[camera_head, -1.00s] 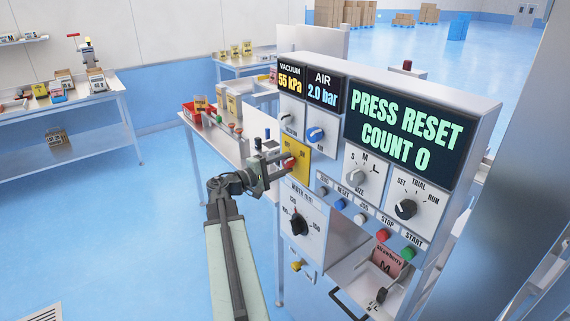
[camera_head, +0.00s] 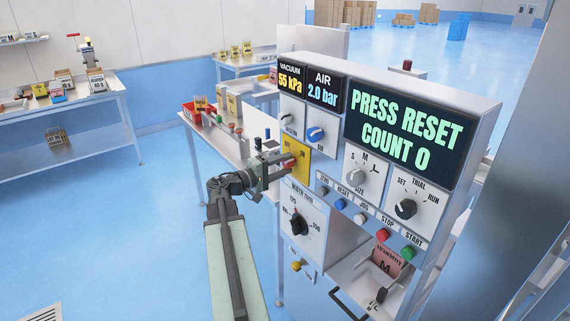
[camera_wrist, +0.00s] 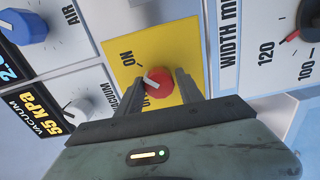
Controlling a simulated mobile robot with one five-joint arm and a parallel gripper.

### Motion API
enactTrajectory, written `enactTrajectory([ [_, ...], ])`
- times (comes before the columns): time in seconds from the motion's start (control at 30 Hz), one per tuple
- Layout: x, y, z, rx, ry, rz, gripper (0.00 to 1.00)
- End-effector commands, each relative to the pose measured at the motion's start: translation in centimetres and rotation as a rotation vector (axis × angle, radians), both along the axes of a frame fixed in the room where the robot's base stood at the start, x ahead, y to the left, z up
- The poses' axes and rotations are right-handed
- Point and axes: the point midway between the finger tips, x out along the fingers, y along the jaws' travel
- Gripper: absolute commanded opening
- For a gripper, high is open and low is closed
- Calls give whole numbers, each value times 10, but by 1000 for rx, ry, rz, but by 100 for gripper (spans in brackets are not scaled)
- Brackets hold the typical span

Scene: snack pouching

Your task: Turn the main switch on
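The main switch is a red knob (camera_wrist: 160,82) on a yellow plate (camera_wrist: 185,45) marked ON and OFF. In the wrist view its white pointer line aims left, roughly between the two labels. My gripper (camera_wrist: 160,80) has one finger on each side of the knob, with small gaps showing, so it looks open around it. In the head view my gripper (camera_head: 289,162) is at the yellow plate (camera_head: 300,152), and its fingers hide most of the knob.
The panel's display (camera_head: 408,130) reads PRESS RESET, COUNT 0. The vacuum dial (camera_wrist: 78,112), the blue air knob (camera_wrist: 27,25) and the black width dial (camera_head: 299,224) sit close around the switch. A side table (camera_head: 228,140) with small goods stands behind my gripper.

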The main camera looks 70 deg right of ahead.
Motion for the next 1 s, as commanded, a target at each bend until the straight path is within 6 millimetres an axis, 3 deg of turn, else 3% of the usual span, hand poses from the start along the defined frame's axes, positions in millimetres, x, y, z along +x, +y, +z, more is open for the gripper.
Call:
enactTrajectory([
  [0.37, 2, 1, 1, -1, 3, 4, 61],
  [0.73, 34, 54, 0, -1, 3, 5, 61],
  [1.0, 41, 65, 0, -1, 3, 2, 61],
])
